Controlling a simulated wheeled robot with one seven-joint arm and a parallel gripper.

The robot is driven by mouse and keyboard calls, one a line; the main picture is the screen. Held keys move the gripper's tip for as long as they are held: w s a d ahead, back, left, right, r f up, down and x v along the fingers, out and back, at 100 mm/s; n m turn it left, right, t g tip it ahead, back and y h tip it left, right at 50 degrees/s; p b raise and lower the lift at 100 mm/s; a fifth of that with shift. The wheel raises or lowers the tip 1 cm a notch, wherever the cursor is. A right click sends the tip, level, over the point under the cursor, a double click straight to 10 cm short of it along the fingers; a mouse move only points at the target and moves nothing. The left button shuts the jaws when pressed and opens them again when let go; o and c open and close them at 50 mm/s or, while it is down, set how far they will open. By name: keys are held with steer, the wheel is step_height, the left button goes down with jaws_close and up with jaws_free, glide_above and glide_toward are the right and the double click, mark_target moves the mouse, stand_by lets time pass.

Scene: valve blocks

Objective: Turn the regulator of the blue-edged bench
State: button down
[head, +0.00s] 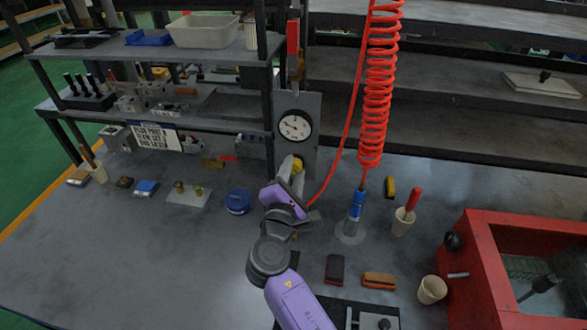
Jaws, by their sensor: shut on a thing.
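The regulator's grey panel (310,150) stands upright at the back of the bench (130,255), with a round white-faced gauge (295,125) on it. My gripper (292,168) reaches the panel from the front and is shut on the knob. Its fingertips are small and partly hidden here. An orange strip (30,220) runs along the bench's left side; I see no blue edge.
A coiled red hose (377,90) hangs just right of the panel, above a blue tool (355,205) on a stand. A red cabinet (480,270) fills the front right. Shelves (150,50) stand behind at left. Cups, brushes and small parts lie about; the front left bench is clear.

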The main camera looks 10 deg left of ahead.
steer(key=shift+f, duration=0.1)
stand_by(0.3)
steer(key=c, duration=1)
jaws_free()
steer(key=shift+s, duration=0.1)
steer(key=s, duration=0.7)
steer(key=shift+s+a+b, duration=0.2)
steer(key=shift+s+b, duration=0.15)
steer(key=shift+b, duration=0.1)
